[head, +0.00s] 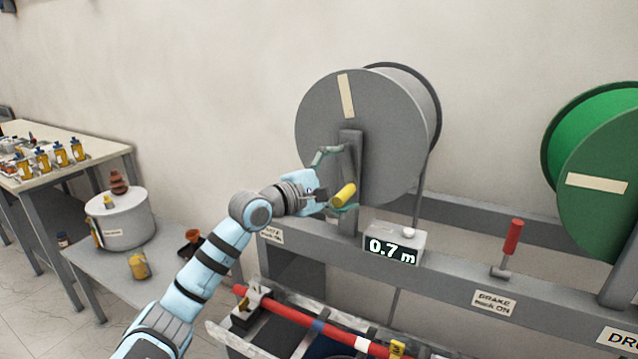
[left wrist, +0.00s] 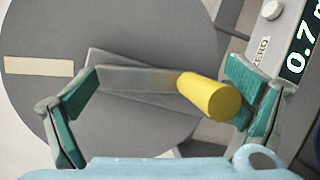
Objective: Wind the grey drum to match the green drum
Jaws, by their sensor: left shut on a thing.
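The grey drum (head: 318,122) stands upright on a grey frame, with a pale strip near its top, slightly tilted from vertical. Its face fills much of the left wrist view (left wrist: 40,110). The green drum (head: 603,215) is cut off at the right edge, its pale strip nearly level. My left gripper (head: 341,181) is at the grey drum's crank, one finger above and one below the yellow handle (head: 344,194). In the left wrist view the yellow handle (left wrist: 212,98) lies between the fingers, against the right one. A counter (head: 392,248) reads 0.7 m. My right gripper is out of view.
A red-handled brake lever (head: 512,238) stands on the frame's rail between the drums. A red bar (head: 310,322) crosses a tray below. At left are a low table with a white pot (head: 120,218) and a bench (head: 98,152) with several yellow items.

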